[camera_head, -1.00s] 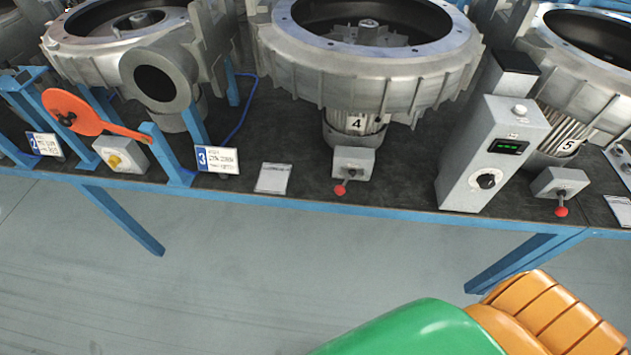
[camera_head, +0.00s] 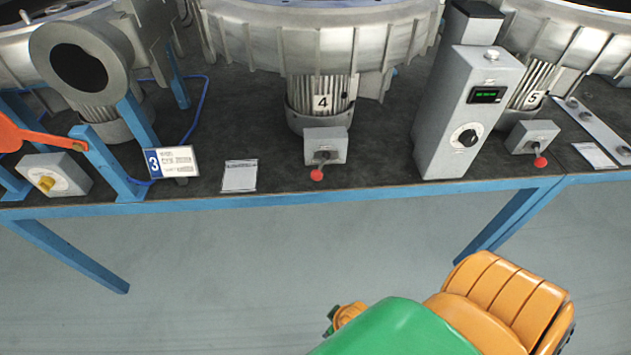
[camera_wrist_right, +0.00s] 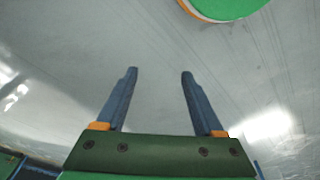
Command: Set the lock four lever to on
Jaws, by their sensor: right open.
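The lock four lever is a small grey box (camera_head: 334,145) with a red-knobbed lever (camera_head: 317,174), on the bench's front edge below the blower motor labelled 4 (camera_head: 322,102). The lever points down and toward me, its knob at the lower left of the box. My right gripper (camera_wrist_right: 158,72) shows in the right wrist view with its two fingers apart and nothing between them, over grey floor. In the head view my green and orange arm is at the bottom, well short of the bench. My left gripper is not in view.
A tall grey control box (camera_head: 465,115) with a dial and green display stands right of lever four. A similar red-knobbed lever box (camera_head: 532,138) belongs to blower 5. A paper card (camera_head: 239,176) and a number 3 sign (camera_head: 172,162) are to the left. Floor before the bench is clear.

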